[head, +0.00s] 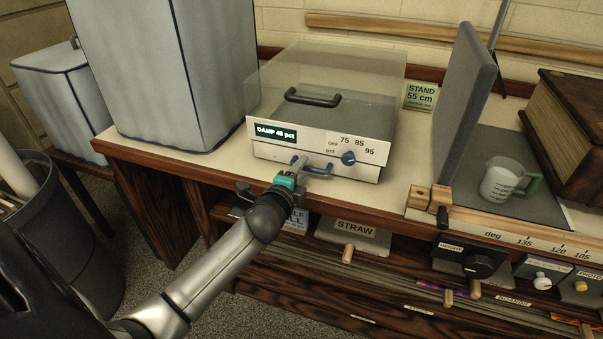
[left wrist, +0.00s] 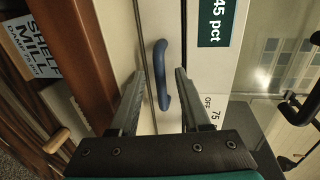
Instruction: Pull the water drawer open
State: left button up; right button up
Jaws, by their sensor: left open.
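The water drawer (head: 335,173) is the low cream front at the base of the clear-lidded damp box (head: 348,120), and it looks closed. Its blue bar handle (head: 320,170) shows on the front, partly covered by my gripper in the head view. The blue handle (left wrist: 160,75) also shows in the left wrist view, lying between the fingers. My left gripper (head: 299,166) is open at the handle, one finger on each side of it. I cannot tell whether either finger touches it. My right gripper is not in view.
A tall grey covered block (head: 165,70) stands left of the box. A knob (head: 348,158) sits above the drawer. A grey upright panel (head: 462,105) and a measuring cup (head: 503,180) are to the right.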

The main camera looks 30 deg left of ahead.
pick_arm(q)
jog(key=shift+w, duration=0.3)
grip_shut()
dwell(0.3)
dwell(1.1)
